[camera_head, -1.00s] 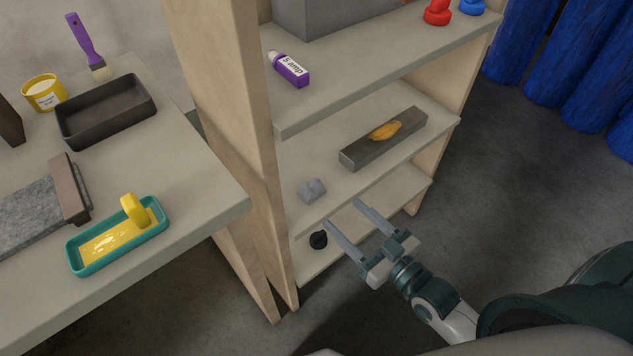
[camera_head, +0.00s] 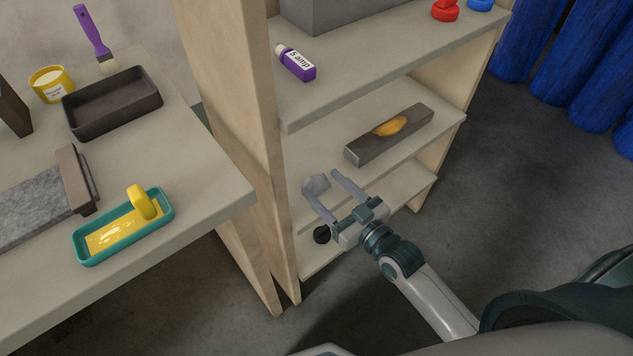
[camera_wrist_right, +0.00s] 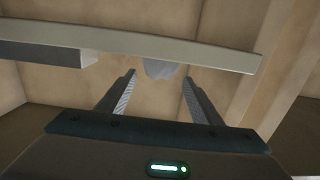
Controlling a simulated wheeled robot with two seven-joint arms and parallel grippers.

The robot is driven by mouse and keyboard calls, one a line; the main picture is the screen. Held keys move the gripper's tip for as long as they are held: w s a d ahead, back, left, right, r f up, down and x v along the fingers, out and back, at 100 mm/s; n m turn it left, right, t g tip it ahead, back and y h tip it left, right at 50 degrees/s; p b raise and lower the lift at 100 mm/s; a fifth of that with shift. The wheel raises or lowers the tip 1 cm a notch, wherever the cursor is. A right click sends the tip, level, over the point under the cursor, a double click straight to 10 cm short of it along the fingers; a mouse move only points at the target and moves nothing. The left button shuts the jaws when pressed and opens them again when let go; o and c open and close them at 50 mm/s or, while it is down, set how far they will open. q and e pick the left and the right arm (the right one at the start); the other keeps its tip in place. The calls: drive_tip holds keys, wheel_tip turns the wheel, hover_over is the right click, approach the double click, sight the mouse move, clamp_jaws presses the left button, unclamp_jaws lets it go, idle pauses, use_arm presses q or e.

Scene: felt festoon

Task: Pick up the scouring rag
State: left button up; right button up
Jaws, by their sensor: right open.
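In the right wrist view, which looks upside down, the rag (camera_wrist_right: 160,69) appears just beyond and between the fingertips (camera_wrist_right: 159,75). I see no contact; the exact gap cannot be told. My left gripper is not in view.
The middle shelf (camera_head: 375,172) also holds a long grey block (camera_head: 365,152) with an orange item (camera_head: 391,127). The top shelf (camera_head: 385,72) overhangs, with a purple bottle (camera_head: 298,64). A wooden side panel (camera_head: 245,130) stands left.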

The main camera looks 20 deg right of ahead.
sight(319, 182)
drive_tip(key=shift+x, duration=1.45)
drive_tip(key=shift+f+x, duration=0.15)
drive_tip(key=shift+x, duration=1.15)
drive_tip(key=shift+f+x, duration=0.15)
drive_tip(key=shift+x, duration=1.15)
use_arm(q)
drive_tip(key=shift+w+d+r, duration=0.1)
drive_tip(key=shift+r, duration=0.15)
use_arm(e)
drive_tip(key=shift+d, duration=0.1)
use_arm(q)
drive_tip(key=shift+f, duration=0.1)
use_arm(e)
drive_tip(key=c, duration=1.2)
